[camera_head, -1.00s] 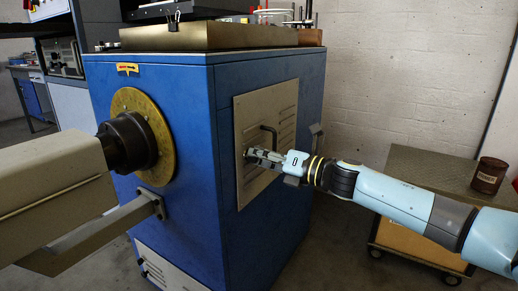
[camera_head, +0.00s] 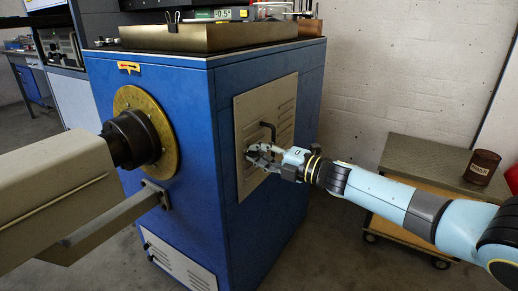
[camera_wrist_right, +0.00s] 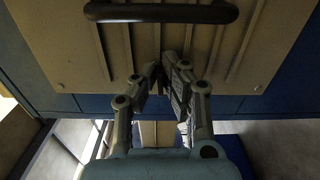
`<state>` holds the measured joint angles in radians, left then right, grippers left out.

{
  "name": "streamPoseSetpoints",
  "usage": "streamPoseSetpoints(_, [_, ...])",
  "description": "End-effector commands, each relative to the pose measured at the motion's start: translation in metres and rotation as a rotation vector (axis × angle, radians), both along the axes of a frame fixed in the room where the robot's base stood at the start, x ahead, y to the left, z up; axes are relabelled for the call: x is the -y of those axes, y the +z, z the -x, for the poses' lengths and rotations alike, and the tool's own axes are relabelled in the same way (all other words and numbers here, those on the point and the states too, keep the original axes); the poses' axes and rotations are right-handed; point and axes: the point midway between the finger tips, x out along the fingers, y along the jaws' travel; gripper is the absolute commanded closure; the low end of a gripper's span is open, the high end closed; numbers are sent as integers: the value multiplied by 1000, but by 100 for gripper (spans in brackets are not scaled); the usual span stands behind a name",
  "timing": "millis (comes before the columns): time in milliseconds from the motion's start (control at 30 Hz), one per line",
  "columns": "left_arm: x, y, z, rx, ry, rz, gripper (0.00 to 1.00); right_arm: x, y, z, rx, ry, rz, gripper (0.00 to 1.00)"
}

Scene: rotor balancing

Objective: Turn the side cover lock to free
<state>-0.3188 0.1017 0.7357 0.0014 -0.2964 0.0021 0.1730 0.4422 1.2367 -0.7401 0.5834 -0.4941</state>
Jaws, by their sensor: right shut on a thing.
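The side cover (camera_head: 248,110) is a beige louvred panel on the right face of the blue machine, with a dark bar handle (camera_head: 268,131). The cover fills the upper middle of the right wrist view (camera_wrist_right: 75,60), with the handle (camera_wrist_right: 160,13) across the top. My right gripper (camera_head: 252,154) is at the cover, just below the handle. In the wrist view its fingertips (camera_wrist_right: 163,72) are close together in front of the panel, shut on the small side cover lock. The fingers hide the lock, so its angle cannot be told. My left gripper is not in view.
The blue machine (camera_head: 190,120) has a brass disc (camera_head: 168,130) with a dark hub, and a beige housing (camera_head: 60,175) at left. A digital level (camera_head: 222,14) lies on top. A cart (camera_head: 425,158) carrying a brown canister (camera_head: 482,167) stands at right.

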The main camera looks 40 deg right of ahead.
Motion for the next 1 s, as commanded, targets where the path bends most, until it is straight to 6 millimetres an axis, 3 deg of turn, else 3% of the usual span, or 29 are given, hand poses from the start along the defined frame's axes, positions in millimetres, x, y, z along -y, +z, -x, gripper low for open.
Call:
streamPoseSetpoints(267, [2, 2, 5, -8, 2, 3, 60, 1, -1, 0, -24, -2, -56, 100])
streamPoseSetpoints(700, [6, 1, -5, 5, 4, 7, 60, 1, -1, 0, -28, -2, -64, 100])
streamPoseSetpoints(733, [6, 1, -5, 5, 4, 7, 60, 1, -1, 0, -28, -2, -64, 90])
streamPoseSetpoints(867, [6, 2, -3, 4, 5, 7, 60, 1, -1, 0, -27, -2, -63, 73])
streamPoseSetpoints(1000, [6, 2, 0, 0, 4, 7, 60, 0, -1, 0, -27, -1, -62, 71])
